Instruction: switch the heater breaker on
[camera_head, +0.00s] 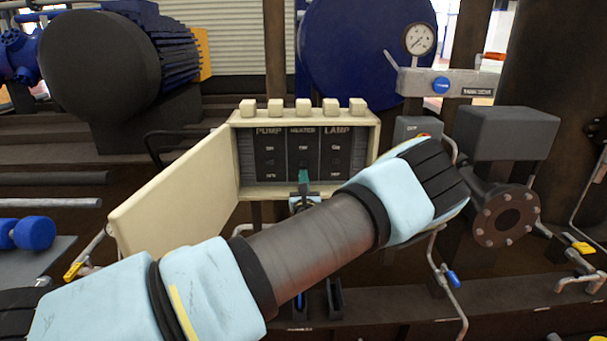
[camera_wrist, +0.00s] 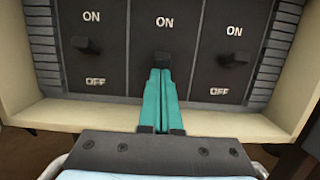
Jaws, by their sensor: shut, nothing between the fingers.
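The cream breaker box (camera_head: 245,150) stands open and holds three dark breakers labelled PUMP, HEATER and LAMP. The heater breaker (camera_head: 303,158) is the middle one; in the wrist view its small dark lever (camera_wrist: 163,54) shows below the ON label. I cannot tell for sure whether the lever is up or down. My gripper (camera_head: 304,176), with teal fingers, is shut and empty in front of the heater breaker's lower part. In the wrist view its fingertips (camera_wrist: 160,72) are just below the lever and hide the OFF label. Whether they touch the lever is unclear.
The pump lever (camera_wrist: 86,46) and lamp lever (camera_wrist: 235,60) stand close on either side. The box's door (camera_head: 180,195) hangs open to the left. The box's lower lip (camera_wrist: 85,115) lies under my fingers. A grey box and flanged pipe (camera_head: 505,215) are at the right.

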